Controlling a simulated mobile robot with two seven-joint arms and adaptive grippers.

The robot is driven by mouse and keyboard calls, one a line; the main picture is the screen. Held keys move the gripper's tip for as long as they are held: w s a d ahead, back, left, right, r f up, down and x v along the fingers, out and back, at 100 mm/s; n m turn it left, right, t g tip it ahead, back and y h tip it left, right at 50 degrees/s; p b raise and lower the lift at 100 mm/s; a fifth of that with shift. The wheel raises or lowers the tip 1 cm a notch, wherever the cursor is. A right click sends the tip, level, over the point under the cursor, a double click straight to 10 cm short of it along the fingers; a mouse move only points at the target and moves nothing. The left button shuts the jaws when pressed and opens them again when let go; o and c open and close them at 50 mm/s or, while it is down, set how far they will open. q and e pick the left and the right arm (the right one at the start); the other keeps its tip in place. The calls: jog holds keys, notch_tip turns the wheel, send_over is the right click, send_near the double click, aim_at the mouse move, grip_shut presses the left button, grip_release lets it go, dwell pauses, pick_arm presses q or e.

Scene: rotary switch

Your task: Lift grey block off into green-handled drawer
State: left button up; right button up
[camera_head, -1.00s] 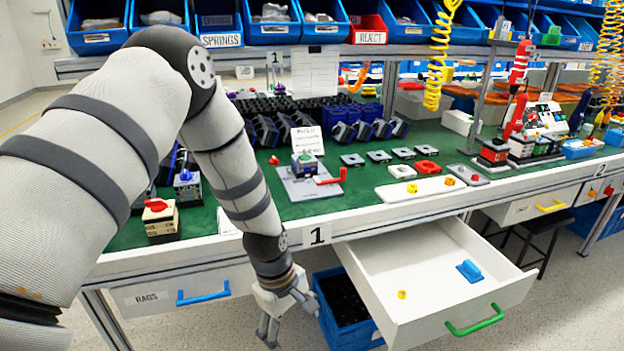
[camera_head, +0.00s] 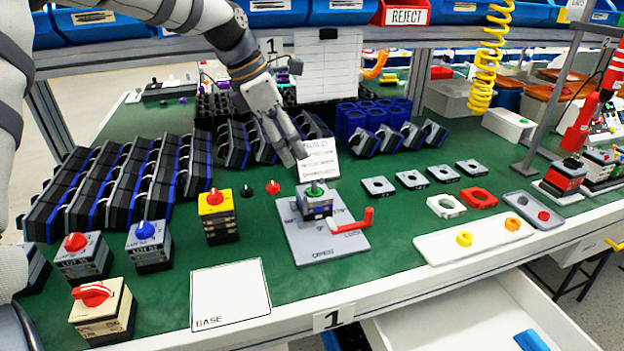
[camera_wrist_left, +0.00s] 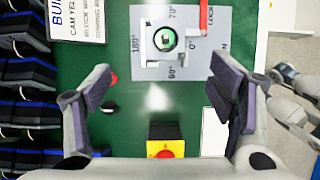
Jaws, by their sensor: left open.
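The grey block (camera_head: 316,206) with a green round knob sits upright in the grey fixture plate (camera_head: 335,243), beside a red lever (camera_head: 352,222). It also shows at the top of the left wrist view (camera_wrist_left: 165,39). My left gripper (camera_head: 292,150) is open and empty, above the bench and behind the block in the head view. In the left wrist view its fingers (camera_wrist_left: 160,92) are wide apart, with the block beyond the tips. The drawer (camera_head: 455,325) is open at lower right; its green handle is out of view. Part of my right gripper (camera_wrist_left: 291,95) shows at the wrist view's right edge.
A yellow block with red knob (camera_head: 217,215) and other knobbed blocks stand left of the plate. A white BASE sheet (camera_head: 230,294) lies in front. A sign (camera_head: 319,160) stands behind the block. A blue piece (camera_head: 531,340) lies in the drawer.

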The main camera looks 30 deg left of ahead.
aim_at(312, 189)
pick_arm(q)
jog(key=x, duration=0.3)
jog(key=b+x, duration=0.1)
jog(key=x, duration=0.3)
jog(key=s+x, duration=0.1)
jog(key=x, duration=0.3)
jog(key=shift+d+b, duration=0.3)
jog(key=shift+d, duration=0.1)
jog(key=shift+w+d+f, duration=0.1)
jog(key=shift+w+f, duration=0.2)
jog(key=shift+f, duration=0.15)
jog(key=shift+r, duration=0.1)
pick_arm(e)
jog(key=s+f, duration=0.1)
jog(key=s+f+g, duration=0.1)
jog(key=s, duration=0.1)
jog(key=shift+d+f, duration=0.15)
jog(key=shift+d, duration=0.05)
pick_arm(q)
jog(key=shift+c, duration=0.6)
jog(key=c, duration=1.1)
